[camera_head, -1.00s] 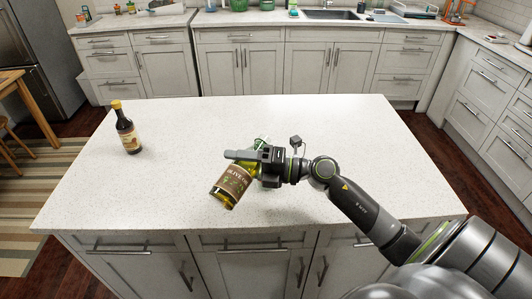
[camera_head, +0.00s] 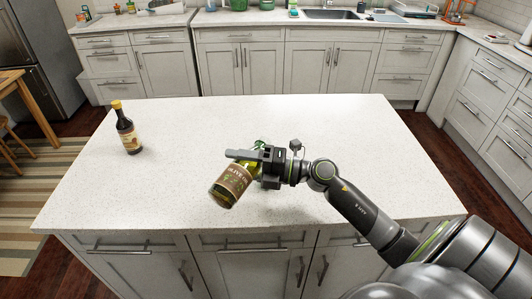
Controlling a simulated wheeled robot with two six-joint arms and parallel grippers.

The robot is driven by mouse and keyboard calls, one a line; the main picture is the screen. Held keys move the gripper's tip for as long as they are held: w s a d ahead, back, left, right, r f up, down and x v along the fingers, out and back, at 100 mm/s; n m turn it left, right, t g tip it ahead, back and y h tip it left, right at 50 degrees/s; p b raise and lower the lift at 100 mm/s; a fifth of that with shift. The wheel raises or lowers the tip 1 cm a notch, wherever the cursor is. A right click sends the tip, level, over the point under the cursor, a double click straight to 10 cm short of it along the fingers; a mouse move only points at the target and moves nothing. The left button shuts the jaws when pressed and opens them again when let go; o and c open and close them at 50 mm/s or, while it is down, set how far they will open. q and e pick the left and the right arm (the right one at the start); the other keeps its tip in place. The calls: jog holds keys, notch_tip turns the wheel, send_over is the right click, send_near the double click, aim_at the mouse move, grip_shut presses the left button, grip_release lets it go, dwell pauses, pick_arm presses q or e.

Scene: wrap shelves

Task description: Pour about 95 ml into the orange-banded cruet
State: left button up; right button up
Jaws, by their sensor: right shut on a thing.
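An olive oil bottle (camera_head: 233,182) with a brown label and yellow-green glass is held above the island top. It is tilted, its base toward the lower left and its upper end toward the upper right. My right gripper (camera_head: 247,155) is shut on the bottle's upper part and hides much of it. A bit of green (camera_head: 261,143) shows just behind the gripper; I cannot tell whether it is the bottle's neck or another thing. No orange-banded cruet can be made out. My left gripper is not in view.
A dark bottle with a yellow cap (camera_head: 127,128) stands upright on the left of the white island top (camera_head: 330,120). The rest of the island top looks clear. Back counters (camera_head: 290,23) with a sink lie beyond a floor gap.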

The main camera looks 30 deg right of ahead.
jog(key=shift+s+a+m+t, duration=0.15)
jog(key=shift+m+t, duration=0.15)
jog(key=shift+m, duration=0.4)
dwell(2.8)
jog(key=shift+r+p, duration=0.2)
jog(key=shift+p, duration=0.2)
dwell(1.9)
jog(key=shift+f+b, duration=0.5)
jog(key=shift+b, duration=0.05)
jog(key=shift+r+n+g, duration=0.3)
jog(key=shift+n+g, duration=0.1)
jog(key=shift+n, duration=0.7)
jog(key=shift+n+h, duration=0.3)
jog(key=shift+n, duration=0.3)
jog(key=shift+r, duration=0.1)
